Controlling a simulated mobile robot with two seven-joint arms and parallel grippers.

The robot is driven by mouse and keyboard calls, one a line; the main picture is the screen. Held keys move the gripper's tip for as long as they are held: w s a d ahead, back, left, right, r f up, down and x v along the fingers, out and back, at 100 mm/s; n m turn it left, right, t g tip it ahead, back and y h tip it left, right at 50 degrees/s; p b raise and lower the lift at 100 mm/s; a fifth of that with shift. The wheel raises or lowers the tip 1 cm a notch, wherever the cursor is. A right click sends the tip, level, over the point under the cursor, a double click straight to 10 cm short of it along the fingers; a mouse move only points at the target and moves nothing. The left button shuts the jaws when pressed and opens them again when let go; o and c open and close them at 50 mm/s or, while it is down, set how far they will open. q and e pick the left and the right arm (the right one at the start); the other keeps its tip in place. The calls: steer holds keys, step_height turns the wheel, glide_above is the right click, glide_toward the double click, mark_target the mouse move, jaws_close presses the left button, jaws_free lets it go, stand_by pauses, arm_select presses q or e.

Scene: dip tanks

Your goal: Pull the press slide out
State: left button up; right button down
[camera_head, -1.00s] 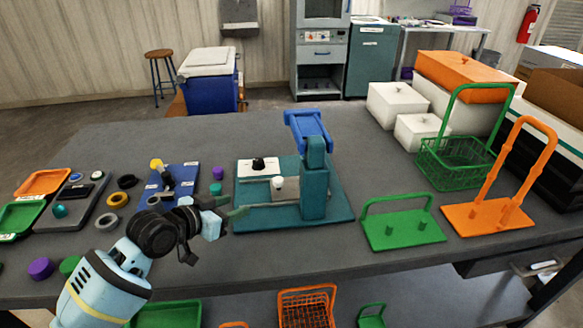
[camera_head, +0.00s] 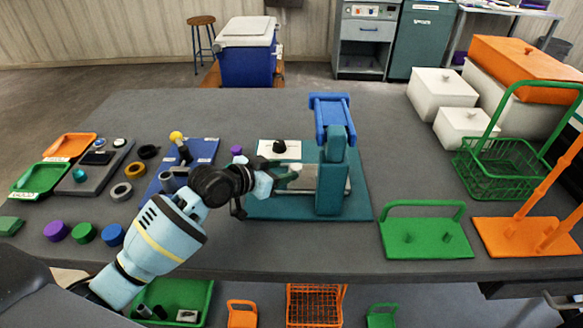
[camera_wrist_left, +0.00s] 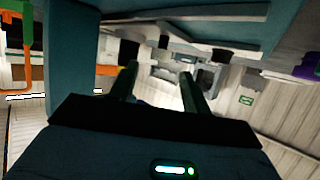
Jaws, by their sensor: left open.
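The press (camera_head: 332,180) is a teal column with a blue lever (camera_head: 331,115) on a teal base plate (camera_head: 357,198). Its grey slide (camera_head: 300,193) lies low across the base, left of the column. The slide's white knob is mostly hidden by my gripper. My left gripper (camera_head: 288,178) is open, with its fingertips over the slide near the knob. Whether the fingers are around the knob or beside it I cannot tell. In the left wrist view both fingers (camera_wrist_left: 160,85) stand apart, with the teal column (camera_wrist_left: 74,50) close at left. My right gripper is not in view.
A white block with a black knob (camera_head: 280,148) sits behind the slide. A green handled plate (camera_head: 425,238) and an orange one (camera_head: 505,240) stand at right, near a green wire basket (camera_head: 500,170). Trays, rings and a blue fixture (camera_head: 200,150) lie at left.

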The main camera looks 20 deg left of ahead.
mark_target(294, 167)
arm_select(q)
steer(key=shift+x, duration=2.05)
steer(key=shift+a, duration=0.1)
jaws_close()
